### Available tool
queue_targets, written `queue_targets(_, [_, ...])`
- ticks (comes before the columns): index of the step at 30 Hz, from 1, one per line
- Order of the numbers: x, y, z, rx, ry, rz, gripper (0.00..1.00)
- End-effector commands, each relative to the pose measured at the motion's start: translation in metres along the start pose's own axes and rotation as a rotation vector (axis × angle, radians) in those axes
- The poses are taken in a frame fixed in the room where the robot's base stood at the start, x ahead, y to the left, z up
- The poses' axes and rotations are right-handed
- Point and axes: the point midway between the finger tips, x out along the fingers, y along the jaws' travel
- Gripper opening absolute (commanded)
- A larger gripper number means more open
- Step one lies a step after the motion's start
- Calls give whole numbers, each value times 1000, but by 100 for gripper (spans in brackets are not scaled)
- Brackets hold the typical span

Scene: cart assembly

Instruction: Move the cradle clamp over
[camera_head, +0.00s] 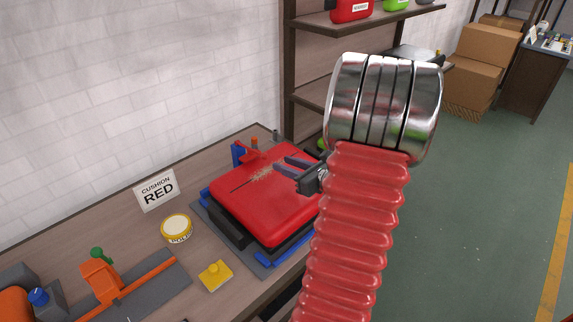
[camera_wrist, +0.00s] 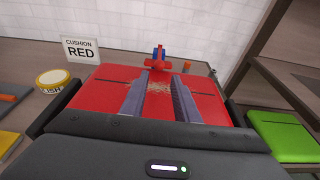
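The cradle clamp, with blue uprights and a red bar or handle, stands at the far edge of the red cushion (camera_head: 265,205); the clamp (camera_head: 239,154) shows at the back left in the head view and at top centre in the wrist view (camera_wrist: 157,62). The cushion lies in a dark cradle with blue corner pieces (camera_head: 284,251). It has a slit and a straw-coloured torn patch. My gripper (camera_head: 280,162) is open and empty above the cushion. In the wrist view its two fingers (camera_wrist: 160,76) point toward the clamp, with a clear gap between them. I cannot tell the exact distance to the clamp.
A "CUSHION RED" sign (camera_head: 158,190), a round yellow-and-white tin (camera_head: 176,228), a yellow block (camera_head: 215,275) and an orange-grey fixture (camera_head: 130,285) stand left of the cradle. A small orange peg (camera_wrist: 187,66) stands right of the clamp. Shelving (camera_wrist: 285,75) rises to the right; a green item (camera_wrist: 282,136) is nearby.

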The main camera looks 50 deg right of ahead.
Motion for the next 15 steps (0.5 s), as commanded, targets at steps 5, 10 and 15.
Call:
queue_targets(5, [0, 1, 1, -3, 0, 2, 28])
queue_targets(10, [3, 1, 1, -4, 1, 3, 28])
queue_targets(15, [12, 2, 1, -5, 1, 5, 28])
